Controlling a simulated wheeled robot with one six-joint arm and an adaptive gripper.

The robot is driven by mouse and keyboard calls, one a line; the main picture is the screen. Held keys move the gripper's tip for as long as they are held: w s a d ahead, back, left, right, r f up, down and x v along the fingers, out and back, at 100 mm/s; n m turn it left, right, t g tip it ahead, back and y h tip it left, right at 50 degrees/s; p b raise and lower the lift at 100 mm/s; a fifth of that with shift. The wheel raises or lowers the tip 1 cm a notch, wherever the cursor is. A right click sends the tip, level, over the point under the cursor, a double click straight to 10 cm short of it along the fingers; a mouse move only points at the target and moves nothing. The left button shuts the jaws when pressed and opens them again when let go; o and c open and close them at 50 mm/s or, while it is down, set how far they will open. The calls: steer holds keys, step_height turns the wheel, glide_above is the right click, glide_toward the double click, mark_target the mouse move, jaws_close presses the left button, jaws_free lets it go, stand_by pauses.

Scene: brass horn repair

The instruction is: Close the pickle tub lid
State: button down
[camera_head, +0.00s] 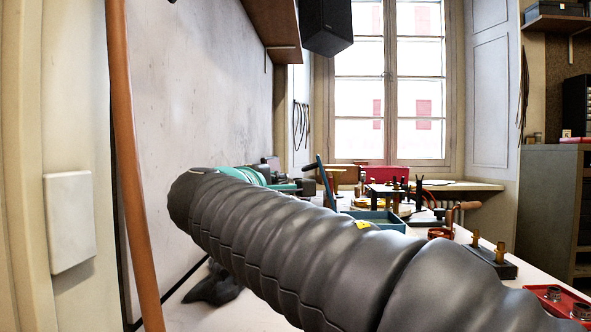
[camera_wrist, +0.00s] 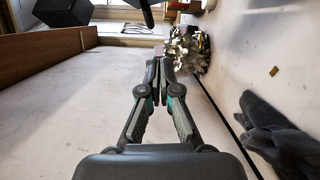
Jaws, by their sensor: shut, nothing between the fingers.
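I cannot make out the pickle tub or its lid in either view. My gripper (camera_wrist: 161,62) shows in the wrist view, with its two fingers together at the tips and nothing between them. A pale wall lies around it in that view, and the fingertips touch nothing that I can make out. In the head view my own dark, ribbed arm crosses the middle and hides much of the bench; the gripper does not show there.
The bench (camera_head: 415,230) holds a teal machine (camera_head: 245,175), a blue-grey tray (camera_head: 376,217), a black block with brass pegs (camera_head: 490,260) and a red tray (camera_head: 545,295). A black speaker (camera_head: 326,25) and brown shelf (camera_head: 270,25) hang above. Dark cloth-like shapes (camera_wrist: 280,135) show in the wrist view.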

steer(key=r+p+x, duration=0.1)
steer(key=x, duration=0.9)
steer(key=shift+w+a, duration=0.25)
steer(key=shift+w, duration=0.15)
steer(key=shift+d+r, duration=0.1)
steer(key=shift+r, duration=0.1)
